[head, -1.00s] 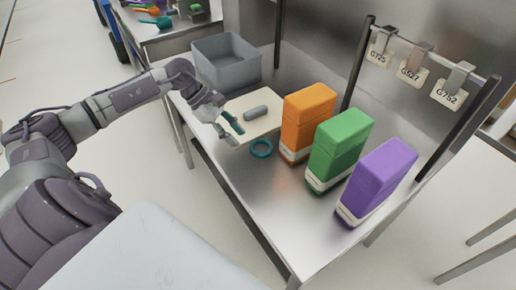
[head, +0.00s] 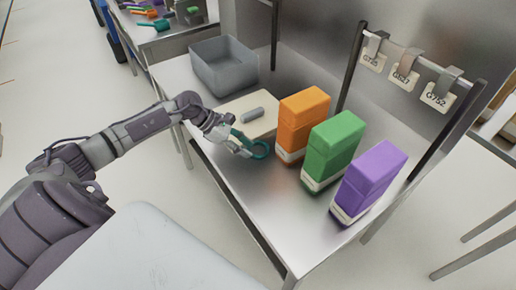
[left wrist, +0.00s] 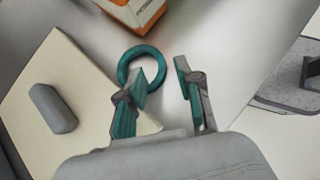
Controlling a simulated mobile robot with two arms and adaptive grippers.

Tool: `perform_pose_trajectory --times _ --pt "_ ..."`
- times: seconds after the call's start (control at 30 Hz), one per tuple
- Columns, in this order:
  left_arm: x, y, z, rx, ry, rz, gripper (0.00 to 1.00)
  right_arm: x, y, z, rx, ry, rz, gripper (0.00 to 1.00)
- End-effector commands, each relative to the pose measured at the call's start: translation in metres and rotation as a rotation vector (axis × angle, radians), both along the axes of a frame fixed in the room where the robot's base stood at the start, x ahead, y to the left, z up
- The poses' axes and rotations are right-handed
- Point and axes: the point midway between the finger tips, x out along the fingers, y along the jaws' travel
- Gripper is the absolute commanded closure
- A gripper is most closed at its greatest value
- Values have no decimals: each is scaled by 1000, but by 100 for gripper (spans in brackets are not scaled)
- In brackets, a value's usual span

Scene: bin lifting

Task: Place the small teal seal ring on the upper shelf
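The small teal seal ring (head: 263,150) lies on the metal table in front of the orange box and beside the cream board. In the left wrist view the ring (left wrist: 124,68) shows just beyond the left fingertip, which overlaps its lower right edge. My left gripper (head: 243,143) is open, its teal-padded fingers at the ring's left side in the head view. In the left wrist view the gripper (left wrist: 160,68) has a clear gap between its fingers. I cannot tell whether a finger touches the ring. No upper shelf is clearly identifiable. My right gripper is not in view.
A grey capsule (head: 252,115) lies on the cream board (head: 265,101). A grey bin (head: 225,70) stands behind. Orange (head: 303,115), green (head: 335,145) and purple (head: 369,180) boxes stand to the right, near a rail with hanging tags (head: 405,76). The table's front (head: 280,215) is clear.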

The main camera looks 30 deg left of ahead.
Motion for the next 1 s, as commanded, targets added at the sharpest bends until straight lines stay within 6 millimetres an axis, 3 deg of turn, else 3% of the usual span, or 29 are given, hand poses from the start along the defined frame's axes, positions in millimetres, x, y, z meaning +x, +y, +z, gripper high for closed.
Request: perform_pose_trajectory --times 0.13,0.3,0.57,0.8,1.0 --pt "11 -16 -11 -6 1 0 65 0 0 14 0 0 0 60" --pt "17 -27 -28 -3 1 -1 65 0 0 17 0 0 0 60" --pt "18 -28 -31 1 1 -1 65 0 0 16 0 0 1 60" --pt "18 -28 -31 1 1 -2 100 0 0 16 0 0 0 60" --pt "18 -29 -31 0 2 -1 100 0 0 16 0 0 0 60"
